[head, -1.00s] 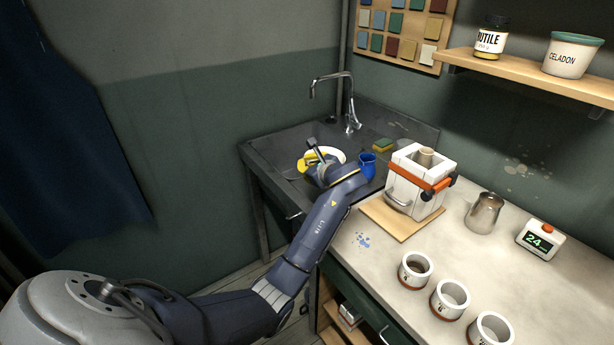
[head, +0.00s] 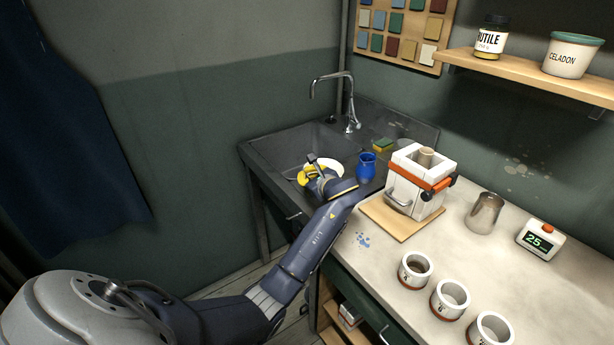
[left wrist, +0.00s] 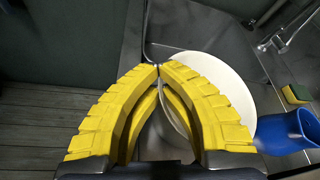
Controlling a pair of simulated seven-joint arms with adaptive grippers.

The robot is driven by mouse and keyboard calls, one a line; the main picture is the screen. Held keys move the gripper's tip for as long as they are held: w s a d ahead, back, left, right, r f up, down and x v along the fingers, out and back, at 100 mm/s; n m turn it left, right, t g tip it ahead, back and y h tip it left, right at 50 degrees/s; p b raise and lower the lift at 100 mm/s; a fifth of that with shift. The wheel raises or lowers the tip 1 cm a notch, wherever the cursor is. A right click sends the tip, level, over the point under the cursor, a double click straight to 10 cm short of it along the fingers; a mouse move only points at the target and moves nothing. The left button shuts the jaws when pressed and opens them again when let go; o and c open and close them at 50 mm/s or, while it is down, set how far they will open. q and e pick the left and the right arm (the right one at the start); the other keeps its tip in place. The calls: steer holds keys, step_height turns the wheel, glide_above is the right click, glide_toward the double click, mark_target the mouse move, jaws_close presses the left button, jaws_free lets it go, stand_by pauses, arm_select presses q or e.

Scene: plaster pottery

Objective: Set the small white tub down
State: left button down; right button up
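The small white tub (head: 337,164) is over the sink basin, partly hidden by my left gripper in the head view. In the left wrist view the tub (left wrist: 225,80) lies to the right, its near-left rim at my yellow fingertips. My left gripper (left wrist: 158,68) has its fingertips together on that rim. It also shows in the head view (head: 312,172). I cannot tell whether the tub's base touches the sink floor. My right gripper is not in view.
A blue cup (head: 366,166) stands right of the tub by the sink's edge. A sponge (head: 383,145) and the faucet (head: 350,110) are behind. A white plaster mould (head: 415,185) on a board stands right of the sink. The basin's left part (head: 285,150) is clear.

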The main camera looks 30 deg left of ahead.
arm_select(q)
steer(key=c, duration=2.1)
jaws_free()
steer(key=o, duration=0.5)
steer(key=shift+s+d+r, duration=0.1)
steer(key=shift+d+r, duration=0.05)
steer(key=shift+d, duration=0.05)
steer(key=v, duration=1.1)
steer(key=shift+s+d, duration=0.15)
steer(key=shift+d, duration=0.05)
steer(key=shift+r, duration=0.1)
